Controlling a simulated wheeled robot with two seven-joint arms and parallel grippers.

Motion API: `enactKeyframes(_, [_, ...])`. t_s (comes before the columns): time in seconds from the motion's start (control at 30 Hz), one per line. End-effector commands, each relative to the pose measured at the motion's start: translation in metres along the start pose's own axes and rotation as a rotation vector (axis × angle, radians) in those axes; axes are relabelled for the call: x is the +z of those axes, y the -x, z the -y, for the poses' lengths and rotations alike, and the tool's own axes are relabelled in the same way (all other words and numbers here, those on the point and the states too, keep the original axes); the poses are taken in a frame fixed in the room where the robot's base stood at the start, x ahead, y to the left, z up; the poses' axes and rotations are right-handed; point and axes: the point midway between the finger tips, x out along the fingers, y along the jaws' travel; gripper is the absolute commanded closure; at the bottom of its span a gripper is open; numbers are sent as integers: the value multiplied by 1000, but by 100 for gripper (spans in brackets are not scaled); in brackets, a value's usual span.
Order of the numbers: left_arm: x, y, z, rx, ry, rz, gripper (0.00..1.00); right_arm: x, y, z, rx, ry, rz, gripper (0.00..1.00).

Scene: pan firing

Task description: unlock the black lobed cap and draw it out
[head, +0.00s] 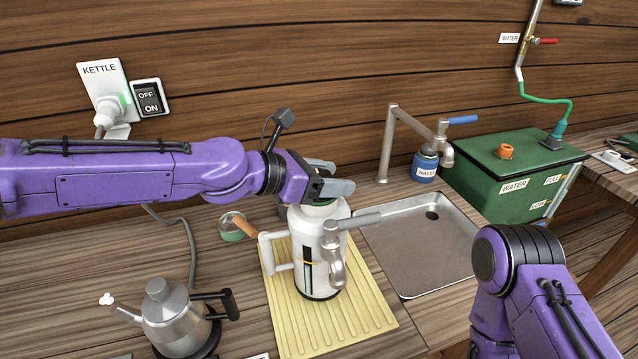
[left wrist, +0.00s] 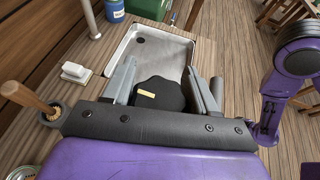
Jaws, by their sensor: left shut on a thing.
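The black lobed cap (left wrist: 165,95), with a small yellow mark on it, sits between the fingers of my left gripper (left wrist: 162,85) in the left wrist view. In the head view my left gripper (head: 332,178) is over the top of the white vessel (head: 308,250) and mostly hides the cap. A green rim shows at the vessel's mouth, just under the fingers. I cannot tell whether the cap is still seated in it. The vessel stands upright with a tap and grey lever at its right and a white handle at its left. My right gripper is out of view.
The vessel stands on a ribbed yellow mat (head: 352,327). A metal sink (head: 415,250) is to its right, with a faucet (head: 390,140) behind. A kettle (head: 175,318) stands front left. A green water tank (head: 510,170) stands beyond the sink. My right arm is at lower right.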

Motion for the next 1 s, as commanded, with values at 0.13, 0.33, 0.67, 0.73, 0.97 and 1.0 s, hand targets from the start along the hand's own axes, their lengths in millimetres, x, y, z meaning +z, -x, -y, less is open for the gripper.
enactKeyframes(0.13, [2, 1, -2, 146, 57, 0, 100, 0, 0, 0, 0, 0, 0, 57])
enactKeyframes(0.33, [0, 1, -7, 414, 170, -2, 100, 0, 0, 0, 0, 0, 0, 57])
enactKeyframes(0.67, [-1, 5, -14, 663, 275, 1, 100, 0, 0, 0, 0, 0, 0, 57])
enactKeyframes(0.73, [0, 5, -14, 662, 275, 2, 100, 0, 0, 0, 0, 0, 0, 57])
enactKeyframes(0.97, [1, 6, -14, 661, 274, 1, 100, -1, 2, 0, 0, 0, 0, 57])
enactKeyframes(1.0, [3, 6, -14, 661, 274, 1, 100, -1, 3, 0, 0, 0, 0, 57])
